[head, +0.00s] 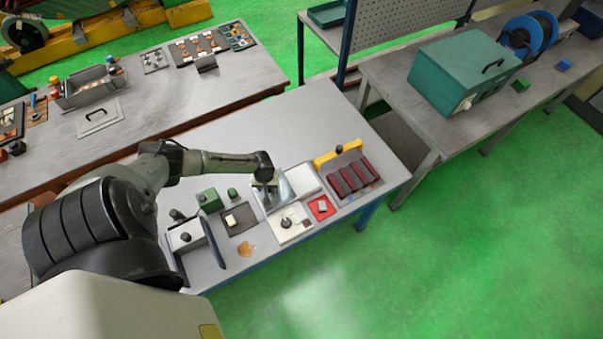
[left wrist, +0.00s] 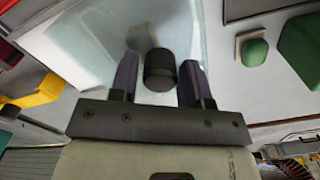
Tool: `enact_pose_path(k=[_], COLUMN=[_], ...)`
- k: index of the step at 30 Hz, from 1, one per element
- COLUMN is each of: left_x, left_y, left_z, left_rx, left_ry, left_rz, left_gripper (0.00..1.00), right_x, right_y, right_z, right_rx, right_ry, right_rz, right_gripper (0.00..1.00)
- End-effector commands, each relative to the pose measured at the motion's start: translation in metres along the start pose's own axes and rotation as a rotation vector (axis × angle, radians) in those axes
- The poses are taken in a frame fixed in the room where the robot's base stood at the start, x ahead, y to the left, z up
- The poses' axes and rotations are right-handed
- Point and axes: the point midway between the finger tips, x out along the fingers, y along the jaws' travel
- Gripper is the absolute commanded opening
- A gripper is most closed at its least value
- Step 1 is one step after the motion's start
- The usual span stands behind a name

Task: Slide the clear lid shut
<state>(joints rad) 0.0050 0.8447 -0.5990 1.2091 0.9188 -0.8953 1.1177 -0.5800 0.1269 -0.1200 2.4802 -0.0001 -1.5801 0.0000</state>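The clear lid (head: 285,188) is a see-through pane on the grey table, beside a white panel (head: 305,179). In the left wrist view the clear lid (left wrist: 105,32) fills the upper left, with a black round knob (left wrist: 160,70) on it. My left gripper (head: 268,184) points down over the lid. In the left wrist view its dark fingers (left wrist: 158,82) stand on either side of the knob, with narrow gaps showing. The gripper hides part of the lid in the head view. My right gripper is not in view.
A white unit with a black knob (head: 288,222) and a red block (head: 321,207) stand close by. Dark red cylinders (head: 355,176) lie in a rack with a yellow bar (head: 338,154) to the right. Green blocks (head: 208,200) stand left. The table's far part is clear.

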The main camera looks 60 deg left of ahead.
Motion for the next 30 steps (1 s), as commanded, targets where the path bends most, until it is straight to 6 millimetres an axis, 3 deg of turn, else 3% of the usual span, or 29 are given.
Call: enact_pose_path(k=[4, 13, 21, 30], left_x=[0.0, -0.004, -0.025, -0.045], left_y=[0.0, 0.0, 0.0, 0.0], left_z=[0.0, 0.0, 0.0, 0.0], left_rx=[0.0, 0.0, 0.001, 0.002], left_ry=[0.0, 0.0, -0.001, 0.0], left_rz=[0.0, 0.0, -0.001, 0.0], left_gripper=[0.57, 0.57, 0.57, 0.57], right_x=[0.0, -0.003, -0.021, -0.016], right_y=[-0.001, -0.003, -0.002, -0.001], right_z=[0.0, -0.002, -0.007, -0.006], right_rx=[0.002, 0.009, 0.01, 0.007], right_ry=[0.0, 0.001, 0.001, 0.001], right_rz=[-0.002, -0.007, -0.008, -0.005], right_gripper=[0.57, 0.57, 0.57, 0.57])
